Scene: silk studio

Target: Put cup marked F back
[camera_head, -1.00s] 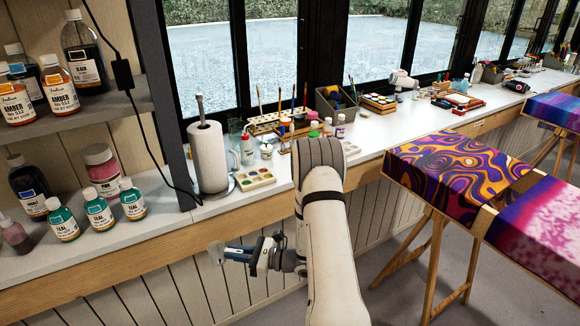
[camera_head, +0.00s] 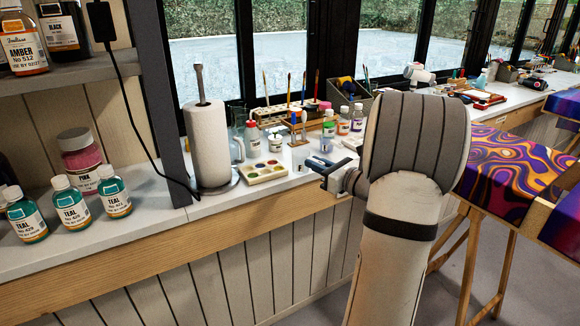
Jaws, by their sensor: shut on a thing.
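My gripper (camera_head: 312,164) is over the counter, just right of the paint palette, with its jaws pointing left. It is shut on a small pale, clear-looking cup (camera_head: 300,158), which shows only faintly at the jaw tips against the white counter. No letter F can be read on it at this size. I cannot tell whether the cup touches the counter. My arm's large white link fills the right middle of the view and hides part of the counter.
A paint palette (camera_head: 262,172) lies left of the gripper, beside a paper towel roll (camera_head: 208,143). Small bottles (camera_head: 343,121) and a brush rack (camera_head: 283,113) stand behind. Teal bottles (camera_head: 115,192) stand at the far left. A black cord hangs by the post.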

